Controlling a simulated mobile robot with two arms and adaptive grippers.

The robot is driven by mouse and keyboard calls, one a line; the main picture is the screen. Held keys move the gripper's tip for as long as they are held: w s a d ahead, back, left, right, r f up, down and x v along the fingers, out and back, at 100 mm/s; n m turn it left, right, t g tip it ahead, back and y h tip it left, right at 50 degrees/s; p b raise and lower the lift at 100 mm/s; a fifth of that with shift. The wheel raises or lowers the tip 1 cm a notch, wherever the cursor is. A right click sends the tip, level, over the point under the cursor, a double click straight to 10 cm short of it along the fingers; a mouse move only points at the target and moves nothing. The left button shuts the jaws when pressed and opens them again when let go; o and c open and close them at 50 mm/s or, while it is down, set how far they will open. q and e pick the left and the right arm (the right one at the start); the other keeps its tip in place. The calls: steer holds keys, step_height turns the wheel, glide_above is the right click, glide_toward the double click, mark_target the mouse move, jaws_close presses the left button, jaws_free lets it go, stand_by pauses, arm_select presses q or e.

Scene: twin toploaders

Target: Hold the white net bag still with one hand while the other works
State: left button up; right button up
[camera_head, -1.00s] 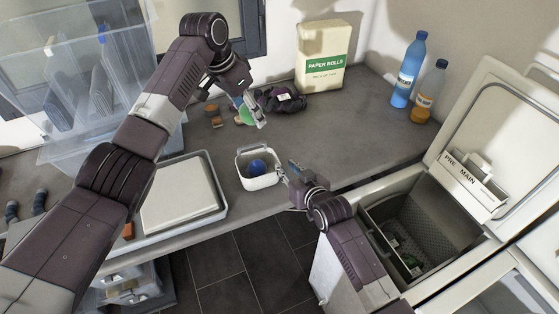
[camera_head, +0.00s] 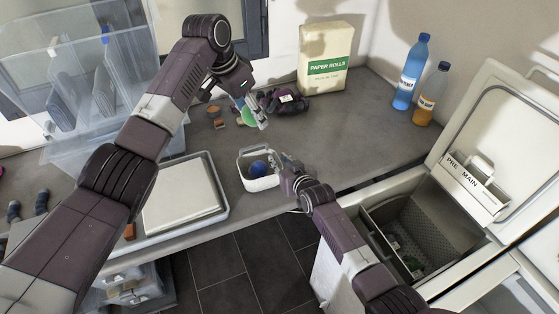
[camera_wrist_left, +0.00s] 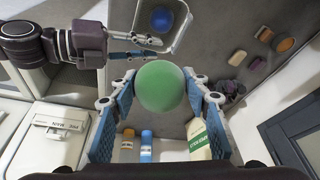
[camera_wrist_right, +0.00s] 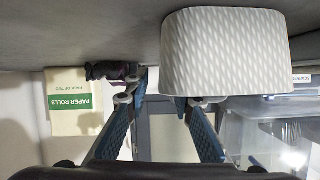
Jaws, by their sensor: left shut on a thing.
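My left gripper (camera_head: 256,113) is shut on a green ball (camera_wrist_left: 163,86), held between its two blue pads above the worktop. I see no clear white net bag. A white basket (camera_head: 262,184) with a handle stands at the counter's front edge with a blue ball (camera_head: 258,168) inside. In the right wrist view its patterned wall (camera_wrist_right: 225,50) shows close up. My right gripper (camera_head: 284,160) is at the basket's right rim. Its fingers are apart, one overlapping the basket in the right wrist view; I cannot tell whether it touches.
A dark bundle (camera_head: 291,103) and small brown pieces (camera_head: 214,112) lie behind the basket. A paper rolls pack (camera_head: 324,60), a blue bottle (camera_head: 410,75) and an orange bottle (camera_head: 430,97) stand farther back. An open washer (camera_head: 480,171) is at right. The counter's middle right is clear.

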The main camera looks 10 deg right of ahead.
jaws_close()
arm_select(q)
step_height(320, 180, down, 11)
steer(key=a, duration=0.1)
steer(key=shift+w, duration=0.3)
stand_by(0.4)
steer(key=o, duration=1.2)
steer(key=shift+c, duration=0.2)
steer(key=shift+a+r, duration=0.1)
